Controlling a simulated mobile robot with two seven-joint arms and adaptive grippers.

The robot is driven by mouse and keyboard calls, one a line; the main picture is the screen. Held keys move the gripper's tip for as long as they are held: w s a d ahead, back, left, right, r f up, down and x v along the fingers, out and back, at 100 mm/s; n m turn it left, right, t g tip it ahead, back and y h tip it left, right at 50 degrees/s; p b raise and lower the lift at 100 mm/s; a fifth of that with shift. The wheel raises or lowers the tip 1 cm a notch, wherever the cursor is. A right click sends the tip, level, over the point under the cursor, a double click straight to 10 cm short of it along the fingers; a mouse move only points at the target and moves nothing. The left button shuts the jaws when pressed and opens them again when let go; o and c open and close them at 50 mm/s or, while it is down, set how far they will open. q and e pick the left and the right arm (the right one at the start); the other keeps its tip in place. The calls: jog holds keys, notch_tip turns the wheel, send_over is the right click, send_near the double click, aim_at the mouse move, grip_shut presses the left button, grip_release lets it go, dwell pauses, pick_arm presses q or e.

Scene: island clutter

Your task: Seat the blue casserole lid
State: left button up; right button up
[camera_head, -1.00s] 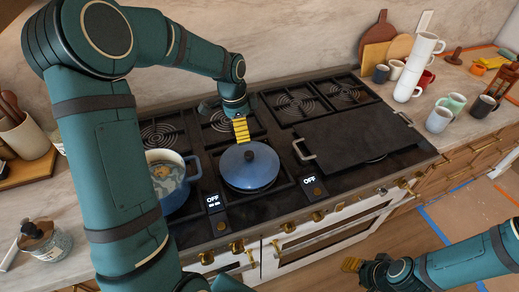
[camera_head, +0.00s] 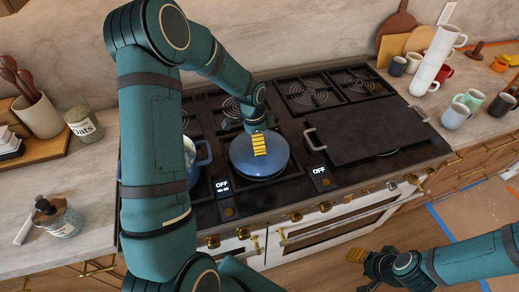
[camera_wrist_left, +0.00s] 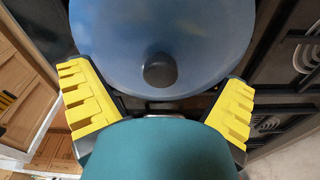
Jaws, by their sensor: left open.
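The blue casserole lid (camera_head: 250,165) lies knob up on the stove's front middle burner grate. It fills the top of the left wrist view (camera_wrist_left: 110,45), with its dark knob (camera_wrist_left: 160,70) near the middle. My left gripper (camera_head: 259,143) is over the lid and hides the knob in the head view. Its yellow fingers are spread wide on both sides of the knob, apart from it. The blue casserole (camera_head: 203,153) stands uncovered left of the lid, mostly hidden behind my left arm. My right gripper (camera_head: 365,260) is low at the bottom right, away from the stove; its jaw opening is unclear.
A black griddle (camera_head: 375,130) with metal handles covers the stove's right side. Stacked white mugs (camera_head: 430,72) and loose cups stand on the right counter. A utensil crock (camera_head: 40,117), an oats jar (camera_head: 84,125) and another jar (camera_head: 58,220) stand on the left counter.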

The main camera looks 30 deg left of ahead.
pick_arm(q)
notch_tip(320, 180, down, 2)
jog(key=shift+w+d+f, duration=0.1)
jog(key=shift+w+f, duration=0.05)
jog(key=shift+f, duration=0.05)
grip_shut()
dwell(0.4)
